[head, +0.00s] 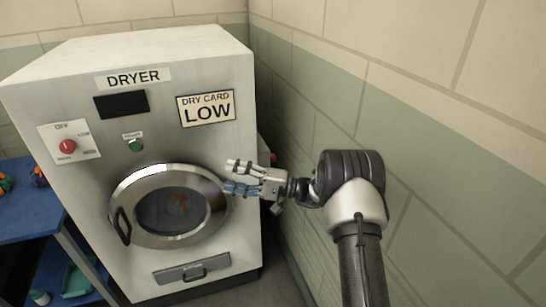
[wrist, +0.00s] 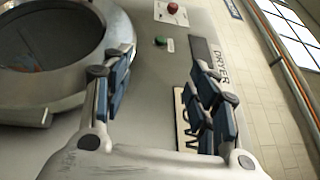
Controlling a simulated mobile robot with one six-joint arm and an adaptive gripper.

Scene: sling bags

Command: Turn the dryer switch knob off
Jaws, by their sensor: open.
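The dryer (head: 225,65) is a white box with a round, shut glass door (head: 172,208). Its red switch knob (head: 67,146) sits on a white plate at the upper left of the front, with OFF printed above and LOW at the upper right. The pointer's exact setting is too small to tell. The knob also shows at the top of the wrist view (wrist: 173,8). My gripper (head: 232,177) is open and empty in front of the dryer, by the door's right edge, well right of and below the knob. Its fingers spread apart in the wrist view (wrist: 160,85).
A green button (head: 135,145) sits right of the knob, under a dark display (head: 121,104). A card (head: 207,109) reads DRY CARD LOW. A blue table (head: 28,208) stands at left. A tiled wall (head: 440,130) runs close along the right. The space before the knob is clear.

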